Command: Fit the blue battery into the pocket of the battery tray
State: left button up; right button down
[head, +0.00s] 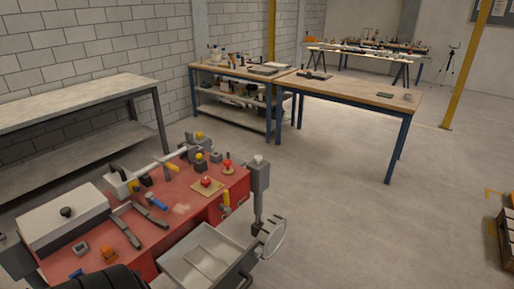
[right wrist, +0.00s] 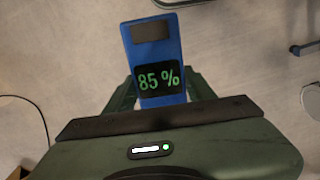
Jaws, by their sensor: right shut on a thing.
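The blue battery (right wrist: 171,62) shows in the right wrist view, with a dark plate near its far end and a display reading 85 %. My right gripper (right wrist: 161,92) is shut on it; the dark green fingers stand on both sides of the battery's near part. The battery's far end sticks out past the fingers, above a grey floor. Neither gripper shows in the head view, and my left gripper is in no view. I cannot make out a battery tray with a pocket in either view.
A red-topped bench (head: 178,209) with tools and an open grey drawer (head: 200,255) is close by at lower left. A wooden table (head: 345,88) with blue legs holds a few small items farther back. A grey bench (head: 75,100) lines the left wall. Open floor lies right of centre.

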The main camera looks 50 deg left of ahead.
aim_at(207, 264)
jog(key=i, duration=1.6)
jog(key=i+u, duration=0.45)
jog(key=i+l+u, duration=0.25)
jog(key=u, duration=2)
jog(key=i+l, duration=0.05)
jog(key=l, duration=0.05)
